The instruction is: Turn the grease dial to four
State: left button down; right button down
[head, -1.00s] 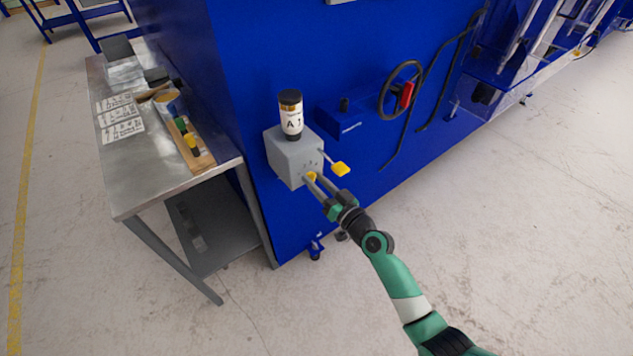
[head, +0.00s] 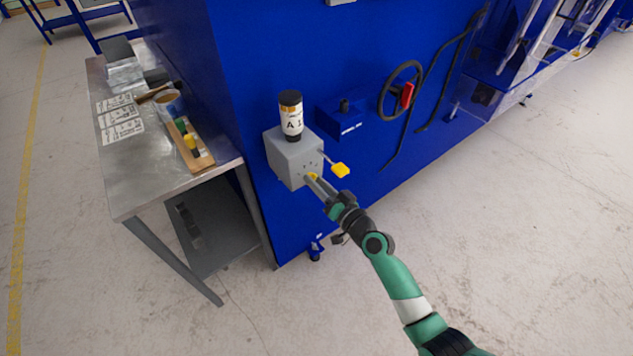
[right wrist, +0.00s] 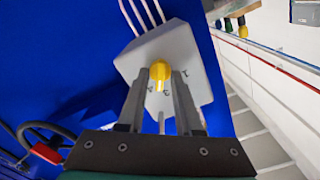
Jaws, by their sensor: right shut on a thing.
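The grease dial (right wrist: 160,70) is a yellow knob on the front of a grey box (head: 290,158) fixed to the blue machine. Small numerals are printed around it in the right wrist view. "1" is to its right, with others below, too small to read surely. A pale mark shows on the dial's lower part. My right gripper (head: 314,180) is shut on the dial, one finger on each side of it in the right wrist view (right wrist: 160,80). In the head view the fingers hide most of the dial. My left gripper is not in view.
A black-capped cartridge labelled "A 1" (head: 291,116) stands on the box. A handwheel (head: 400,90) is farther right. A metal table (head: 150,185) stands at left.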

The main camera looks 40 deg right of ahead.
jog(key=m, duration=0.5)
jog(key=shift+d+m, duration=0.1)
jog(key=shift+m, duration=0.2)
dwell(0.4)
jog(key=c, duration=0.9)
grip_release()
jog(key=s, duration=0.4)
jog(key=s+a+p, duration=0.1)
jog(key=s, duration=0.2)
jog(key=s+p, duration=0.1)
jog(key=s, duration=0.3)
jog(key=shift+s+a, duration=0.2)
jog(key=shift+s, duration=0.1)
